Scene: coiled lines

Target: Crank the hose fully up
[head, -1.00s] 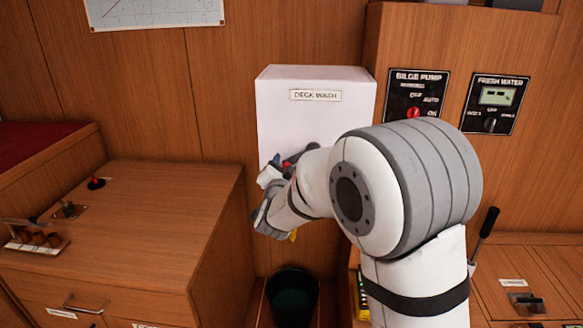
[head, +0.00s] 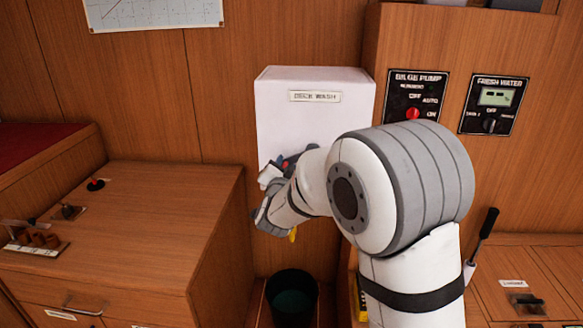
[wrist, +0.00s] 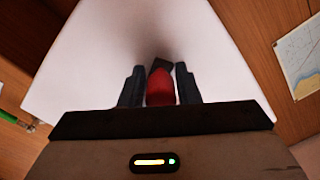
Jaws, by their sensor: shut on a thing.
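The white hose box (head: 315,118) with a "DECK WASH" label is fixed to the wood wall in the head view. It also fills much of the wrist view (wrist: 85,60). My gripper (wrist: 160,88) is in front of the box's lower part. Its two dark fingers are shut on a red crank knob (wrist: 160,86), with a dark piece behind it. In the head view my arm hides most of the crank and the box's lower right. A small yellow piece (head: 293,234), perhaps the hose end, shows below my gripper. The hose itself is mostly hidden.
A dark bucket (head: 291,298) stands below the box. A wooden cabinet (head: 150,220) is at the left. The bilge pump panel (head: 416,97) and fresh water panel (head: 493,104) are on the wall at the right. A black-handled lever (head: 487,225) rises beside my arm.

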